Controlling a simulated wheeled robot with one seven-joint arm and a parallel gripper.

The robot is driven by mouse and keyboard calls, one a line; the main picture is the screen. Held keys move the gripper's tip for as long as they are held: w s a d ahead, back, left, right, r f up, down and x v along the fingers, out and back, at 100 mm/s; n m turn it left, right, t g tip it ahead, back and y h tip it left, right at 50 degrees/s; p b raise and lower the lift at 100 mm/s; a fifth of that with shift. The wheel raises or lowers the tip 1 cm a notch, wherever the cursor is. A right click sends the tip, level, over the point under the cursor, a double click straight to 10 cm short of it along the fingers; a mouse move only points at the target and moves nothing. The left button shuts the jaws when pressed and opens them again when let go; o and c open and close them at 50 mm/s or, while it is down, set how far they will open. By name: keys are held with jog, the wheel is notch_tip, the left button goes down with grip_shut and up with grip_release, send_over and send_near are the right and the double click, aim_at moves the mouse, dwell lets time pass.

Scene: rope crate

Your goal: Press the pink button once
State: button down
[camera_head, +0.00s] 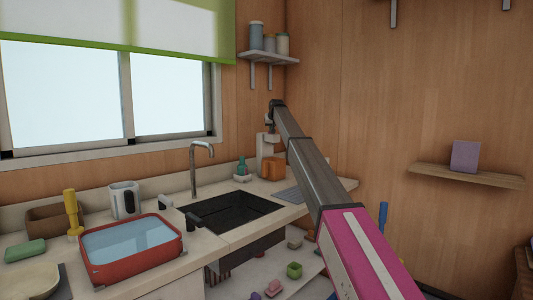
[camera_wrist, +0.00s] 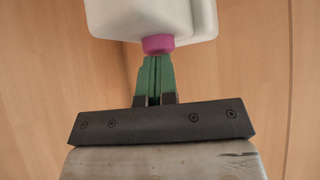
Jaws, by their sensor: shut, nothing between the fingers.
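The pink button (camera_wrist: 158,44) shows in the wrist view as a short round knob on the edge of a white appliance (camera_wrist: 150,18). My gripper (camera_wrist: 157,58) has its green fingers shut together with nothing between them. The fingertips are right at the button in the picture; I cannot tell whether they touch it. In the head view a pale appliance (camera_head: 264,150) stands at the back corner of the counter, with the end of my arm at its top. The button cannot be made out there.
An orange mug (camera_head: 271,169) stands by the appliance. The black sink (camera_head: 231,212) with a tap (camera_head: 194,165) lies left of it. A wooden wall closes the right.

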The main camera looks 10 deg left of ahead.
jog(key=shift+f, duration=0.35)
jog(key=shift+r, duration=3)
